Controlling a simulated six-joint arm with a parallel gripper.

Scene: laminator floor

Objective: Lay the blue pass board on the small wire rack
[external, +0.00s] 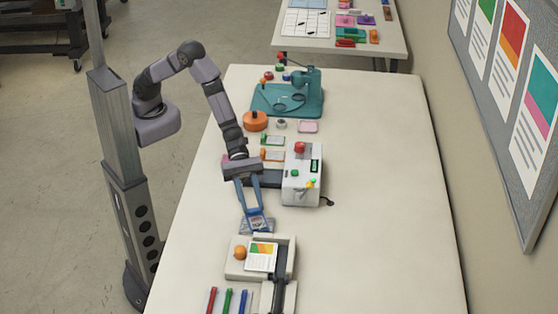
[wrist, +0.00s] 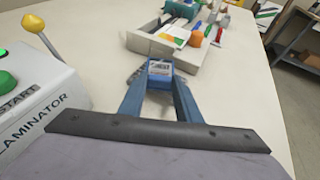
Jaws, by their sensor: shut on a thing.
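My gripper (external: 254,213) has long blue fingers, shut on the small blue pass board. In the wrist view the blue pass board (wrist: 160,68) is between the fingertips (wrist: 159,80), with a pale printed label on it. The board (external: 255,222) also shows at the fingertips in the external view, low over the table. The small wire rack (wrist: 133,76) is grey and mostly hidden behind the board and fingers. I cannot tell whether the board touches it.
The white laminator (external: 300,178) stands behind and right of my gripper. A beige tray (external: 234,268) with an orange knob and printed cards (external: 261,256) is close in front. Red, green and blue pens (external: 228,301) lie nearer. The table's right side is clear. A teal press (external: 290,97) stands farther back.

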